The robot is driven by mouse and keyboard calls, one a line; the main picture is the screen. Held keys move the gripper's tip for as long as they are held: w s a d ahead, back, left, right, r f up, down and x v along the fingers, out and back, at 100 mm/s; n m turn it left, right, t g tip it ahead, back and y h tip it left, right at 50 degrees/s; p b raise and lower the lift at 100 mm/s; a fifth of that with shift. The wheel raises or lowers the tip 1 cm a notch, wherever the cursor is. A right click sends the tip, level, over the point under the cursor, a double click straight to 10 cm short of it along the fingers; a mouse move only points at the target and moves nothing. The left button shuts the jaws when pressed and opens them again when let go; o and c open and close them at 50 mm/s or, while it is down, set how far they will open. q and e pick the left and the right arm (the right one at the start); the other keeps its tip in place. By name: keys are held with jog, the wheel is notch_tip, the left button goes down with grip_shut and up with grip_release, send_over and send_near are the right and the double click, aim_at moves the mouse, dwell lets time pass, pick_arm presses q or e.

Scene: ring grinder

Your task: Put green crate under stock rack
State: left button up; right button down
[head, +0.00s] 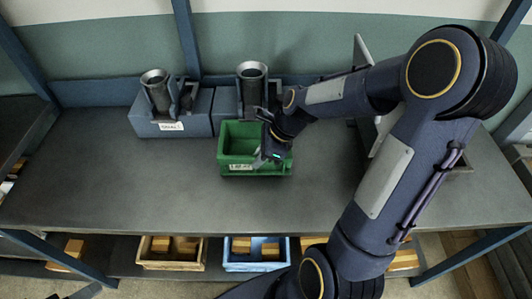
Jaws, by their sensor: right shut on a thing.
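The green crate (226,158) is at the middle of the grey bench top, just in front of the right-hand blue-grey unit. It looks upright, with a pale label on its front; I cannot tell whether it touches the bench. The visible part of its inside looks empty. My right gripper (268,155) is shut on the crate at its right side, and my wrist hides that corner. I cannot tell which structure is the stock rack. My left gripper is not in view.
Two blue-grey units with upright metal cylinders stand at the back; the left one (147,126) has a white label. The bench top (110,185) is clear at the left. Below it, a tan crate (172,265) and a blue crate (256,266) hold wooden blocks.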

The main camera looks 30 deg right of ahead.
jog(key=shift+a+r, duration=0.15)
jog(key=shift+a, duration=0.35)
jog(key=shift+d+f, duration=0.15)
jog(key=shift+f, duration=0.05)
jog(key=c, duration=1.7)
grip_release()
jog(key=shift+d, duration=0.15)
jog(key=shift+o, duration=1.3)
